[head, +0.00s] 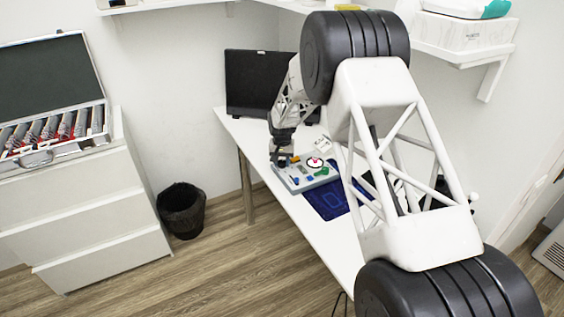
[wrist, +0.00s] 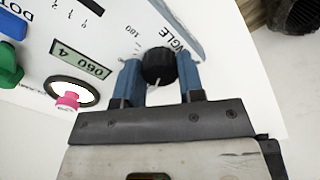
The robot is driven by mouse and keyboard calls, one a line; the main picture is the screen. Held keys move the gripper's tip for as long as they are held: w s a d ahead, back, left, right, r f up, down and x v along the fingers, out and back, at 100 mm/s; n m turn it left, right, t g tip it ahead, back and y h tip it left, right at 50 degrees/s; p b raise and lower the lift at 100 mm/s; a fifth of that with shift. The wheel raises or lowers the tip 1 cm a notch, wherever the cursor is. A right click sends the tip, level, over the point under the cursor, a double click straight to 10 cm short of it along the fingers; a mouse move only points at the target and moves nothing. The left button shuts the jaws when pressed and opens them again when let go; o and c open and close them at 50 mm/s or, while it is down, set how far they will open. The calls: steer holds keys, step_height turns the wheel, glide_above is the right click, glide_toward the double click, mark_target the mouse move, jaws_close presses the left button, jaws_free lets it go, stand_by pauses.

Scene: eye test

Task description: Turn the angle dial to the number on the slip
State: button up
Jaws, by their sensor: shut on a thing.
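The angle dial (wrist: 158,66) is a round black knob on a pale panel (wrist: 115,30), with part of the word ANGLE and a 180 mark beside it in the wrist view. My gripper (wrist: 158,76) has its two blue fingers on either side of the dial and is shut on it. In the head view my gripper (head: 283,157) reaches down to the left end of the panel box (head: 298,184), and the dial is hard to make out. A small display (wrist: 80,60) shows tilted digits that I cannot read surely. A small white paper (head: 322,147) behind the box may be the slip; its writing is unreadable.
A pink knob (wrist: 68,101) by a white oval, a green knob (wrist: 8,72) and a blue part (wrist: 12,25) sit on the panel. A dark blue mat (head: 328,204) lies in front of the box. A black monitor (head: 255,80) stands behind. A black bin (head: 181,210) is on the floor.

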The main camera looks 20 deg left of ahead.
mark_target(282, 162)
stand_by(0.4)
steer(key=o, duration=0.9)
steer(key=shift+r, duration=3.95)
